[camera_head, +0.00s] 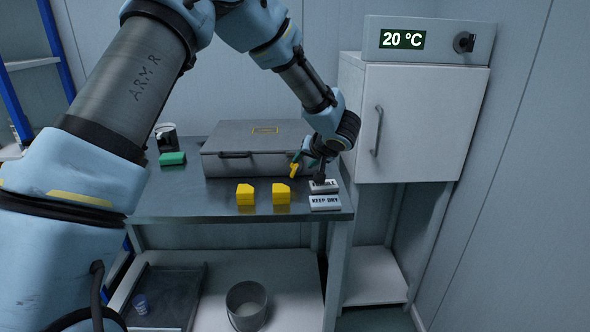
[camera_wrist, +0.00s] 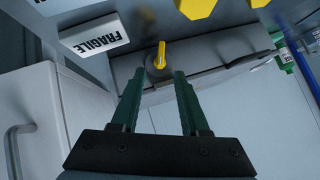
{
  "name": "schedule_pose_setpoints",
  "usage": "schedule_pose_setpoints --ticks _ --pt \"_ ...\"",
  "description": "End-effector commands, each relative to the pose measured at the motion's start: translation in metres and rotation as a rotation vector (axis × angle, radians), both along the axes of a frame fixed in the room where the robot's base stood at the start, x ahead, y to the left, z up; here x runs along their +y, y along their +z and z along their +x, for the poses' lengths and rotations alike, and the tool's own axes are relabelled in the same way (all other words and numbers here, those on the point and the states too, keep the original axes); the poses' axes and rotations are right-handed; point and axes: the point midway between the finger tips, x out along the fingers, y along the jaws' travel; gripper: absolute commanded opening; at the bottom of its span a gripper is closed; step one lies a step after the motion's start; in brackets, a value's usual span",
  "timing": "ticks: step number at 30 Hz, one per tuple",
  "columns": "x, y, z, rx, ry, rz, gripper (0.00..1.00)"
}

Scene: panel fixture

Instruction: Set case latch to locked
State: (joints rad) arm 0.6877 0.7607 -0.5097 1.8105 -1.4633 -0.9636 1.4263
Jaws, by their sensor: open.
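The grey case (camera_head: 258,145) lies closed on the metal table, with a dark handle on its front. Its yellow case latch (camera_head: 293,171) is near the right end of the case front, tilted slightly from upright in the head view. In the wrist view the latch (camera_wrist: 160,55) is a narrow yellow lever on a round grey base. My gripper (camera_head: 307,167) is at the right front corner of the case. In the wrist view my gripper (camera_wrist: 159,78) has its two green fingers apart, with the latch centred just beyond the gap between the tips. I cannot tell whether either finger touches it.
Two yellow blocks (camera_head: 245,195) (camera_head: 281,194) stand in front of the case. A FRAGILE label block (camera_wrist: 94,35) and a KEEP DRY block (camera_head: 325,203) sit at the table's right front. A white cabinet (camera_head: 418,120) stands to the right. A green block (camera_head: 172,158) lies left.

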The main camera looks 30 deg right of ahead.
Motion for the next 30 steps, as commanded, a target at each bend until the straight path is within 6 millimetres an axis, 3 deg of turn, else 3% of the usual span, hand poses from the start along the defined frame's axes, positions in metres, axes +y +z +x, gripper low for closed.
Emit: schedule_pose_setpoints --ticks 9,15,27,30 --pt "-0.002 -0.039 0.045 0.002 0.002 -0.001 0.45" --pt "-0.004 -0.054 0.064 -0.001 0.001 -0.002 0.45" --pt "-0.005 -0.059 0.07 -0.002 0.001 -0.002 0.45" --pt "-0.005 -0.059 0.07 -0.002 0.001 -0.002 0.35"
